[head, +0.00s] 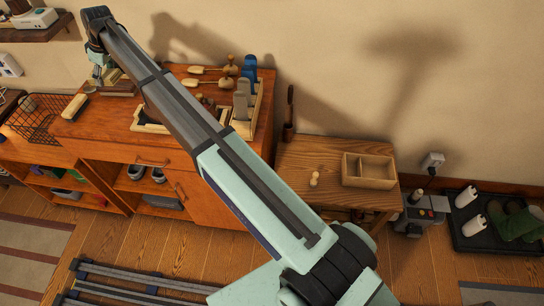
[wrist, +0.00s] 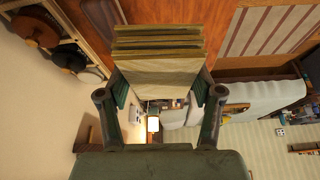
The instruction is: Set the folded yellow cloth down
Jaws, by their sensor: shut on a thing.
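The folded yellow cloth (wrist: 158,42) shows in the wrist view as a layered stack with mustard edges and a paler face. It sits between the two fingers of my gripper (wrist: 159,88), which are shut on its sides. In the head view my gripper (head: 102,72) is at the far left end of my arm, over or close to the back left of the orange wooden cabinet top (head: 102,127). The cloth is too small and too covered there to make out surely. I cannot tell whether it touches the top.
A pale-topped brush (head: 75,106) lies near the cabinet's left front, beside a wire basket (head: 36,117). A lower table (head: 290,158) bears a divided wooden box (head: 369,171).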

